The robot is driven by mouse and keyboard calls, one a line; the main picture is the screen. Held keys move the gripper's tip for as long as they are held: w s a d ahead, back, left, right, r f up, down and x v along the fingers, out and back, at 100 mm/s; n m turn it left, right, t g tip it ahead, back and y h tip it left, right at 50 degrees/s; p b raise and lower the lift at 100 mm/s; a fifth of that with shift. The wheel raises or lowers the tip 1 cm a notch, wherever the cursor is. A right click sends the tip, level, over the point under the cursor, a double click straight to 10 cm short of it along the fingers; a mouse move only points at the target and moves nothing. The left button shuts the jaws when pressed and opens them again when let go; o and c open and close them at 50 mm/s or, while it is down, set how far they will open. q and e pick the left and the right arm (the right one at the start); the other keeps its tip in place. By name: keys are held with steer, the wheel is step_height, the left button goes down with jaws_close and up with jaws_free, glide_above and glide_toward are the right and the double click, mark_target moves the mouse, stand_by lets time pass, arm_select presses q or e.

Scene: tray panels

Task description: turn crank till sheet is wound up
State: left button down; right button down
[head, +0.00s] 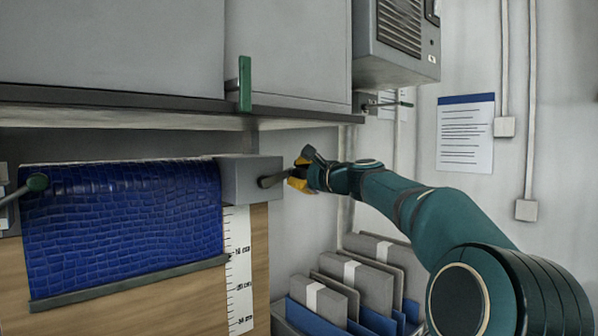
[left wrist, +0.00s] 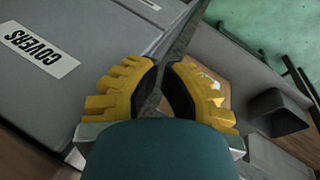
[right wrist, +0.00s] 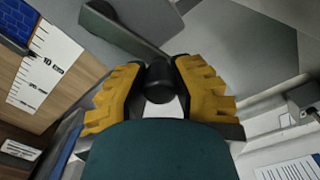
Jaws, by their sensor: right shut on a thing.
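The blue crocodile-patterned sheet (head: 120,215) hangs from under the shelf over a wooden board. A grey bar (head: 130,283) runs along its lower edge, which slopes up to the right and lies between the 16 and 20 cm marks at the scale (head: 238,270). A grey box (head: 248,182) stands at the sheet's upper right. The crank (head: 270,181) sticks out from it; its arm also shows in the right wrist view (right wrist: 122,30). My right gripper (head: 296,178) is shut on the crank's dark knob (right wrist: 159,82). My left gripper (left wrist: 161,68) is slightly open and empty.
A dark shelf edge (head: 120,108) and grey cabinets are above the sheet. A bin of grey folders (head: 325,300) stands below the right arm. A vented grey box (head: 395,40) hangs upper right.

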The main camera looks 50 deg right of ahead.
steer(key=shift+f, duration=0.15)
steer(key=c, duration=0.7)
jaws_free()
steer(key=s, duration=0.4)
steer(key=s+a, duration=0.1)
steer(key=s, duration=0.7)
steer(key=shift+a, duration=0.15)
